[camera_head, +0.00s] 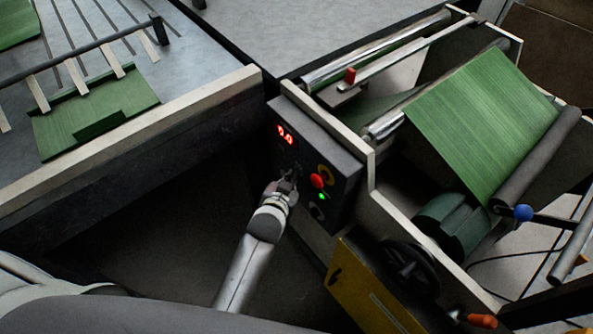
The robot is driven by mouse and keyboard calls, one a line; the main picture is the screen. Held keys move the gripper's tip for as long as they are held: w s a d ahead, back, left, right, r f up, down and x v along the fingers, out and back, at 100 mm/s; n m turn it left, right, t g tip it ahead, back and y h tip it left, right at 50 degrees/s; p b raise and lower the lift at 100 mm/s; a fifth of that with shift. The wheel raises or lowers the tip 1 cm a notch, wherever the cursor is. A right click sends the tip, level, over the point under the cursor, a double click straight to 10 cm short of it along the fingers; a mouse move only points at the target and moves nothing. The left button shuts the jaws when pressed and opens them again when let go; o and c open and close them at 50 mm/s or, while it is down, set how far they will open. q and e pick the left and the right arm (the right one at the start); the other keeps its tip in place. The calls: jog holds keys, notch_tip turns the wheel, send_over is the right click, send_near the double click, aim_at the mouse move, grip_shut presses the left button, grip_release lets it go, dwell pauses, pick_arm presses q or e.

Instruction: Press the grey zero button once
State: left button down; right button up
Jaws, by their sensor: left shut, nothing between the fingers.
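A dark control panel (345,192) on the side of the machine carries a lit red display (286,135), which seems to read 0.0. Below the display are a yellow ring (325,174), a red button (317,181) and a small green light (323,196). A dark grey round control (317,212) sits lowest; I cannot tell whether it is the grey zero button. My left gripper (290,175) is shut and empty, in front of the panel just left of the red button. It hides part of the panel, and contact is unclear. My right gripper is out of view.
A green sheet (483,122) runs over rollers right of the panel. A black handwheel (410,266) and yellow guard (365,290) are below. A pale-topped rail (135,136) runs left of the panel. Dark open floor lies beneath my arm.

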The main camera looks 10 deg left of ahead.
pick_arm(q)
jog(key=shift+s+a+p, duration=0.45)
jog(key=shift+s+a, duration=0.05)
jog(key=shift+s, duration=0.15)
jog(key=s+a+p, duration=0.1)
jog(key=s, duration=0.1)
jog(key=s+a+p, duration=0.1)
jog(key=s+a, duration=0.1)
jog(key=shift+p, duration=0.3)
dwell(0.3)
dwell(0.4)
